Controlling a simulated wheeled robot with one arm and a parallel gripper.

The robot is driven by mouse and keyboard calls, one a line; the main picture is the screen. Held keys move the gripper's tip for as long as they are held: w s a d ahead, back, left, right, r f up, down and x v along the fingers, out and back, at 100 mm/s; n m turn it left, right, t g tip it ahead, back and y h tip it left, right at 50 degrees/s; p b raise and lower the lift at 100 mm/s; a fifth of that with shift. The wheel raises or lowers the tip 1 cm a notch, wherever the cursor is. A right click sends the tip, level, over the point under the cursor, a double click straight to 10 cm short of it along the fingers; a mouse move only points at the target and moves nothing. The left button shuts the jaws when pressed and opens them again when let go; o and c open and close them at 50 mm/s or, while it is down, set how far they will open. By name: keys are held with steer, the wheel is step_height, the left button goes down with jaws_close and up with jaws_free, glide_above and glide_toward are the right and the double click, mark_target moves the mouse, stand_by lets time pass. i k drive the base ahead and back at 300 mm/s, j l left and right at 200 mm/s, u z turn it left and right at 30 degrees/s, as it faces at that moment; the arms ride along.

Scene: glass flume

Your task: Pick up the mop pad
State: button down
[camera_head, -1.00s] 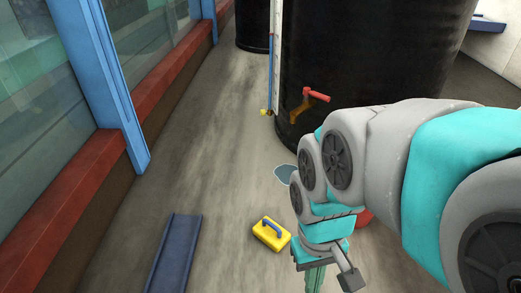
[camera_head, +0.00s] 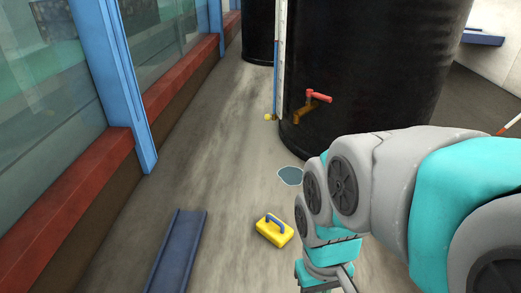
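A yellow block with a blue handle on top (camera_head: 274,230) lies on the floor near the lower middle of the head view; it may be the mop pad, but I cannot tell for sure. My gripper (camera_head: 325,287) is at the bottom edge, to the right of and below the yellow block and apart from it. Its fingers are cut off by the frame, so whether it is open or holds something is hidden.
A flat blue-grey patch (camera_head: 290,175) lies on the floor beyond the block. A blue channel (camera_head: 178,250) lies to the left. A large black tank (camera_head: 375,70) with a red-handled tap (camera_head: 319,97) stands behind. Concrete floor between is clear.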

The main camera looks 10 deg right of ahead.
mark_target(278, 232)
steer(key=l+u, duration=0.8)
steer(key=l, duration=0.15)
steer(key=k+l+u, duration=0.1)
steer(key=l+u, duration=0.35)
